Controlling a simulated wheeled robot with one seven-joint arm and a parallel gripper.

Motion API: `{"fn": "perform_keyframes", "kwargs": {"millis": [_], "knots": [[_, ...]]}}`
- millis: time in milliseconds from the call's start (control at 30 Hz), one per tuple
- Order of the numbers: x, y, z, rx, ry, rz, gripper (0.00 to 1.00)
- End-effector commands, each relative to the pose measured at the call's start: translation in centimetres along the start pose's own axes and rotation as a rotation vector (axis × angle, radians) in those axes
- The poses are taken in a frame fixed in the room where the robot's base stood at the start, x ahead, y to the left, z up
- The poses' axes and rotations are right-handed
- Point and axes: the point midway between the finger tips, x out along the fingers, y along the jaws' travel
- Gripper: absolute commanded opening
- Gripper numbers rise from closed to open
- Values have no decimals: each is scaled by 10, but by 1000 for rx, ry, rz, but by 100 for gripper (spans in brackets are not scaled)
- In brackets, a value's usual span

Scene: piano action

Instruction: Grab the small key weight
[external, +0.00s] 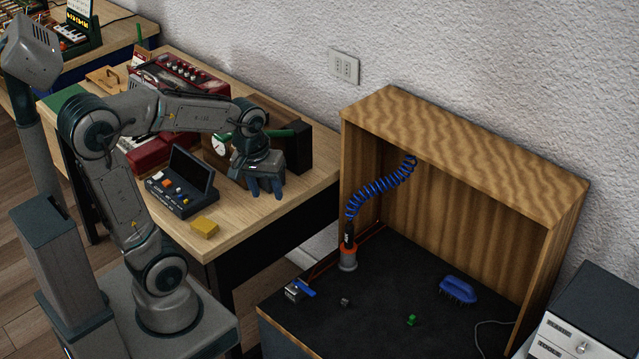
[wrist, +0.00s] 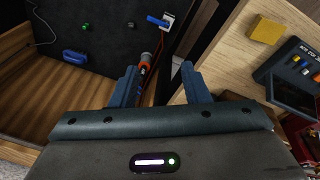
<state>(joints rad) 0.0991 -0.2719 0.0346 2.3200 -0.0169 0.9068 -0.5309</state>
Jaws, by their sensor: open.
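A small grey block (external: 345,302), which looks like the small key weight, lies on the dark floor of the wooden booth. It shows as a tiny dark piece in the wrist view (wrist: 131,25). My gripper (external: 266,190) is open and empty, pointing down over the right end of the wooden table, far to the upper left of the block. In the wrist view its two blue fingers (wrist: 160,62) stand apart with nothing held between them.
On the booth's dark floor (external: 385,270) are a green block (external: 411,320), a blue brush (external: 458,290), a blue-and-white item (external: 299,290) and a blue coiled hose (external: 382,187). The booth's wooden roof and side walls enclose it. A yellow block (external: 204,227) and a dark device (external: 183,184) sit on the table.

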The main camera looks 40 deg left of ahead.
Motion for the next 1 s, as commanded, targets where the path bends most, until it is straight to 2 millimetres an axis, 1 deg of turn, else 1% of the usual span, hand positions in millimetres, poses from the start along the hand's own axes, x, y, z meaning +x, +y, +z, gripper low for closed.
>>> {"fn": "perform_keyframes", "kwargs": {"millis": [33, 167, 200, 267, 300, 367, 400, 467, 500, 600, 700, 733, 800, 867, 1000], "knots": [[35, 8, -5, -77, -18, -6, 42], [83, 31, -20, -305, -49, -25, 42], [98, 38, -24, -376, -57, -33, 42], [123, 50, -30, -479, -66, -47, 42], [140, 57, -33, -549, -72, -57, 42], [165, 68, -38, -653, -77, -74, 42], [183, 76, -41, -721, -80, -87, 42], [210, 87, -44, -825, -81, -106, 42], [228, 94, -46, -890, -81, -119, 42], [268, 111, -50, -1042, -75, -148, 42], [298, 124, -51, -1162, -66, -172, 42], [305, 127, -52, -1190, -63, -177, 42], [316, 132, -52, -1242, -58, -187, 42], [322, 135, -52, -1270, -55, -191, 42], [337, 135, -51, -1294, -52, -198, 42]]}}
